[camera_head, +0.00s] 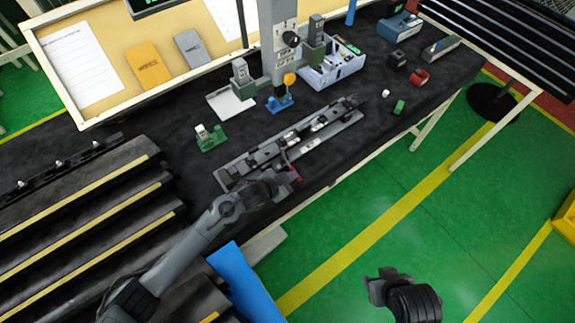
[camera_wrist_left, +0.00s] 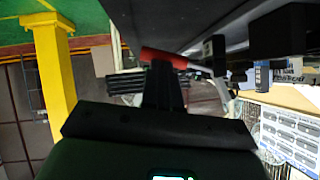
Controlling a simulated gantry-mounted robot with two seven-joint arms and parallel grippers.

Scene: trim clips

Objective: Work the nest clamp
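The nest (camera_head: 300,145) is a long dark fixture on a grey base along the bench's front. The clamp's red handle (camera_head: 294,174) shows at its front edge. My left gripper (camera_head: 284,181) is beside that handle and partly covers the clamp. In the left wrist view the fingers (camera_wrist_left: 164,82) are close together, and the red handle (camera_wrist_left: 163,58) lies crosswise at their tips. They look shut, with no part of the handle visibly between them; whether they touch it is unclear. My right gripper (camera_head: 385,285) is over the green floor, away from the bench; its jaw opening is unclear.
Small red (camera_head: 419,77) and green (camera_head: 399,107) pieces lie at the right. Black rails (camera_head: 70,220) fill the left.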

